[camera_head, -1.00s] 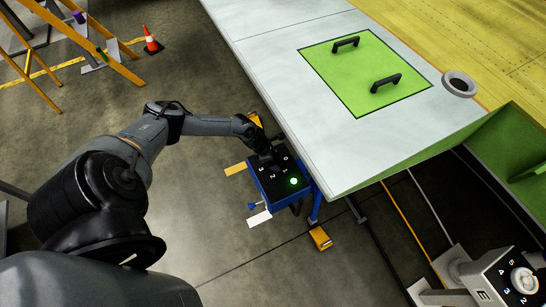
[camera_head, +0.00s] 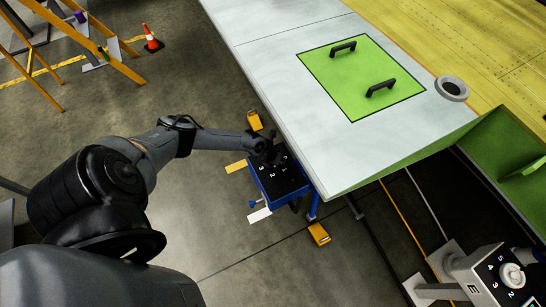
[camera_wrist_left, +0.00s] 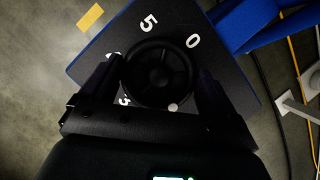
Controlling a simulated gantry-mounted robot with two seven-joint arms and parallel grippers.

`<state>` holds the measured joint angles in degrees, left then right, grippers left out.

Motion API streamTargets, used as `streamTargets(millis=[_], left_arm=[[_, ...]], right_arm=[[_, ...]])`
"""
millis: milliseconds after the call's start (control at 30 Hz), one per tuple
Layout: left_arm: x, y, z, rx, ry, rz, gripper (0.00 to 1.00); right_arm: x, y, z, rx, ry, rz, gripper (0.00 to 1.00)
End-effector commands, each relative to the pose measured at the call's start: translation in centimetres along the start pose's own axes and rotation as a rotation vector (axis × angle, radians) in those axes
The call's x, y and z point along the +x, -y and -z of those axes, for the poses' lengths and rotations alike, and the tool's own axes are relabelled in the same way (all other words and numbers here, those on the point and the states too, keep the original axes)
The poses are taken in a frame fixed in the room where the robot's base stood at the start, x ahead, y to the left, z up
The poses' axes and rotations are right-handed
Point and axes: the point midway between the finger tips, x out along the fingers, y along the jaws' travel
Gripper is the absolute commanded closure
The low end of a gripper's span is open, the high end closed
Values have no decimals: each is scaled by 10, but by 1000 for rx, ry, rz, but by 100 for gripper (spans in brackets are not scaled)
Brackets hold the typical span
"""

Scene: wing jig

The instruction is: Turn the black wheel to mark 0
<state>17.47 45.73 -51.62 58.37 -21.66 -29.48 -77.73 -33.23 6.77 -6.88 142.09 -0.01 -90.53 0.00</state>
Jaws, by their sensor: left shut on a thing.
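The black wheel (camera_wrist_left: 158,72) sits on the dark face of a blue-edged box (camera_head: 283,186), which stands beside the white wing panel. In the left wrist view, white marks 5 and 0 show above the wheel, and other marks are partly covered at its left. A white dot (camera_wrist_left: 173,107) lies at the wheel's lower rim, away from the 0. My left gripper (camera_wrist_left: 158,80) has a finger on each side of the wheel and is shut on it. In the head view my left gripper (camera_head: 265,152) hides most of the wheel. My right gripper is not in view.
The white wing edge (camera_head: 290,150) runs close to the box's right. A second box (camera_head: 490,283), with a white knob and marks, stands at the lower right. Yellow blocks (camera_head: 319,234) lie on the floor. An orange cone (camera_head: 152,40) stands far off.

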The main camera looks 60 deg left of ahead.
Motion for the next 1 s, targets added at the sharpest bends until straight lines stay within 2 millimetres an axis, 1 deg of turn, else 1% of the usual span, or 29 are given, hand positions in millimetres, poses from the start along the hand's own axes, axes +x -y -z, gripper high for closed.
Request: streamTargets(millis=[133, 500, 1000], left_arm=[[-1, 2, -1, -129, 0, -52, 41], [0, 3, -1, -454, -1, -186, 41], [1, 4, -1, -892, -2, -369, 41]], right_arm=[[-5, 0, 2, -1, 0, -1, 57], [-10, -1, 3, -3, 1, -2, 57], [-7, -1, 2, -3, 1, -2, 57]])
